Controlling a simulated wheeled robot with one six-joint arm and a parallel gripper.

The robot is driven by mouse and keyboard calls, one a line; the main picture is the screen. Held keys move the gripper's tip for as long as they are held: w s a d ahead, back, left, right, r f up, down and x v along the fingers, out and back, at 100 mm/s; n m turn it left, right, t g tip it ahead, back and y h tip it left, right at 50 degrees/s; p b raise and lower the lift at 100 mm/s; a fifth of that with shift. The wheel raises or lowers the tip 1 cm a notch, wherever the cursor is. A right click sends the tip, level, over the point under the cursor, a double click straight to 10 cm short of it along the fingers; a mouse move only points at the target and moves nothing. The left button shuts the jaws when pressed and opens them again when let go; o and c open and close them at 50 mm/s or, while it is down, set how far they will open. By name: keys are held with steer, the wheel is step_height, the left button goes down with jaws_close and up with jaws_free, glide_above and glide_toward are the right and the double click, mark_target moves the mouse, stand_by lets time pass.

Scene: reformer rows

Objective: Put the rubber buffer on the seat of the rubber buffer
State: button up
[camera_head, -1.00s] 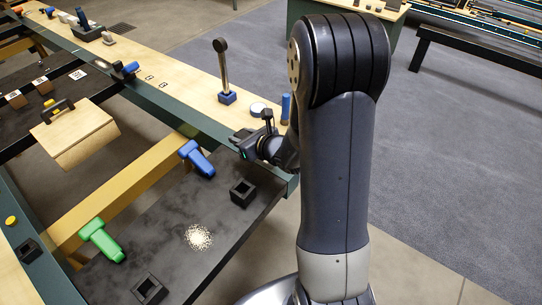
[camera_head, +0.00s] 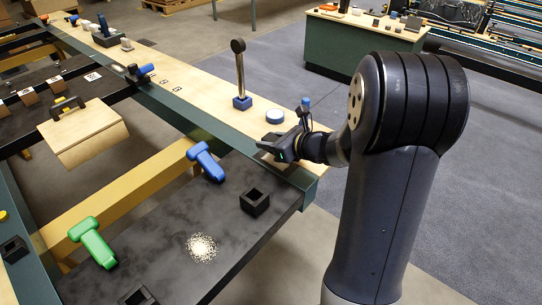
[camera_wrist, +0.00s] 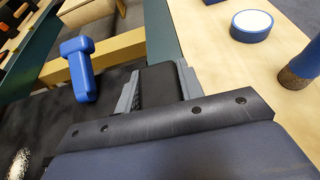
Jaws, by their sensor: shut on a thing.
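The rubber buffer appears to be the black block (camera_wrist: 158,85) between my gripper's two grey fingers (camera_wrist: 157,90) in the wrist view. My gripper (camera_head: 278,150) is shut on it, over the green rail at the near end of the wooden bench. In the head view the block is too dark and small to tell from the fingers. A black square socket (camera_head: 254,207) with an open top stands on the black platform, below and left of my gripper. A similar socket (camera_head: 140,297) is cut by the bottom edge. I cannot tell which is the buffer's seat.
A blue T-shaped piece (camera_head: 206,162) and a green one (camera_head: 93,243) stand by the platform (camera_head: 165,220). A blue-rimmed white disc (camera_head: 275,117), a cork-ended blue cylinder (camera_wrist: 303,68) and a knobbed post (camera_head: 241,75) stand on the bench close to my gripper.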

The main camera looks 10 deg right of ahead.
mark_target(270, 159)
steer(key=shift+f+b, duration=0.4)
steer(key=shift+f, duration=1.65)
steer(key=shift+f, duration=0.1)
steer(key=o, duration=1)
steer(key=shift+s+d+r, duration=0.2)
steer(key=shift+r, duration=0.05)
steer(key=p+v, duration=0.1)
steer(key=v, duration=1)
steer(key=shift+s+d, duration=0.1)
steer(key=shift+s, duration=0.1)
